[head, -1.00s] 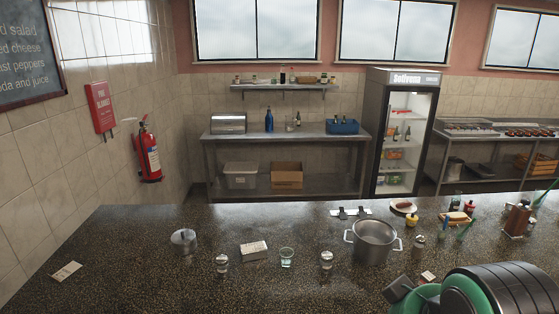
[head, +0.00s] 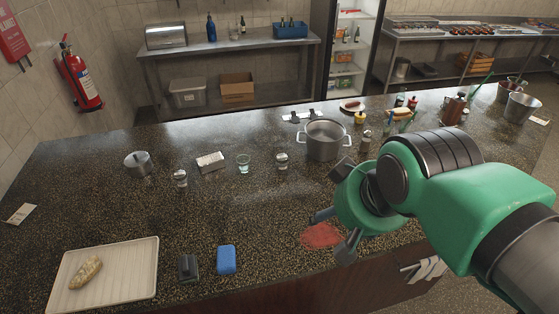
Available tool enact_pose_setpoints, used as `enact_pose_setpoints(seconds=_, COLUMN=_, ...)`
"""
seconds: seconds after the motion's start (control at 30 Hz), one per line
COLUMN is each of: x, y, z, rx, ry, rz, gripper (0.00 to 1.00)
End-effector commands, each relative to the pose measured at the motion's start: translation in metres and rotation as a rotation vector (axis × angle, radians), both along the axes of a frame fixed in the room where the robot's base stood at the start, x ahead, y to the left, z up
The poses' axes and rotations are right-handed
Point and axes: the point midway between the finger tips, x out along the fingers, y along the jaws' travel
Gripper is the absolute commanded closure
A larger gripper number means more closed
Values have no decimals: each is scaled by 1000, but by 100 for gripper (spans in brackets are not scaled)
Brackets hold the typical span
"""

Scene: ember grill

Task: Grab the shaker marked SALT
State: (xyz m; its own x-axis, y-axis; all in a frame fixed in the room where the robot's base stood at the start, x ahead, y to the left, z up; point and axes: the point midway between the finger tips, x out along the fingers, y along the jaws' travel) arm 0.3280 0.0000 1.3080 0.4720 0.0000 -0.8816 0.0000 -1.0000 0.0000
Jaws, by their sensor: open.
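Several small glass shakers with metal tops stand upright on the dark speckled counter in the head view. One shaker (head: 180,178) is at the left, another shaker (head: 282,161) is near the middle, and a third shaker (head: 367,141) is right of the steel pot. Their markings are too small to read, so I cannot tell which one says SALT. My gripper (head: 333,234) is open and empty, fingers pointing down-left, above the counter's front part near a red patch. It is apart from all the shakers, nearer the camera than they are.
A large steel pot (head: 325,144) stands behind my gripper. A glass (head: 243,164), a grater-like box (head: 210,161) and a small lidded pot (head: 138,164) stand among the shakers. A tray (head: 130,291), a dark block (head: 188,268) and a blue sponge (head: 227,260) lie at front left.

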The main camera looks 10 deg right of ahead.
Motion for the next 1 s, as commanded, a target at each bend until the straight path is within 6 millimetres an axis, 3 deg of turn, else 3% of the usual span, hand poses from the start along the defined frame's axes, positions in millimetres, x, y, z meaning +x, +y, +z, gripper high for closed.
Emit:
enact_pose_setpoints(seconds=0.77, x=0, y=0, z=0, rx=0, ry=0, rz=0, gripper=40)
enact_pose_setpoints(seconds=1.0, x=12, y=0, z=7, rx=-2, ry=12, rz=4, gripper=40)
